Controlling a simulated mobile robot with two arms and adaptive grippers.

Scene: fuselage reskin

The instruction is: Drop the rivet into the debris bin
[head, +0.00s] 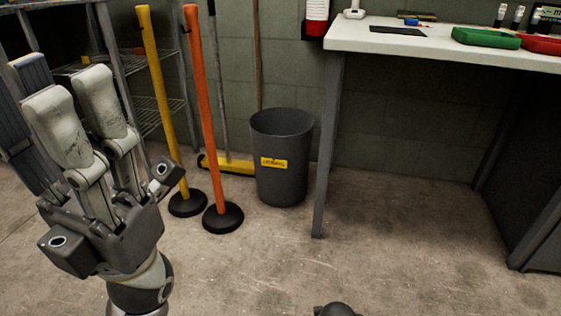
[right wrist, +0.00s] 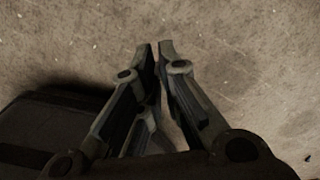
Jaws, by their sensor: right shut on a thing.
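The debris bin (head: 282,165) is a dark grey, open-topped bin with a yellow label. It stands upright on the floor against the wall, left of the workbench leg, in the head view. My left gripper (head: 76,92) is at the left of the head view, pointing up, with its fingers apart and nothing seen between them. My right gripper (right wrist: 158,52) shows in the right wrist view, its fingertips close together above bare floor. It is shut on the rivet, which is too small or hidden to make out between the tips. The bin does not show in the right wrist view.
A white workbench (head: 440,42) with green (head: 486,38) and red (head: 541,45) trays stands right of the bin. A yellow post (head: 160,95), an orange post (head: 203,110) and a broom (head: 235,166) stand left of it.

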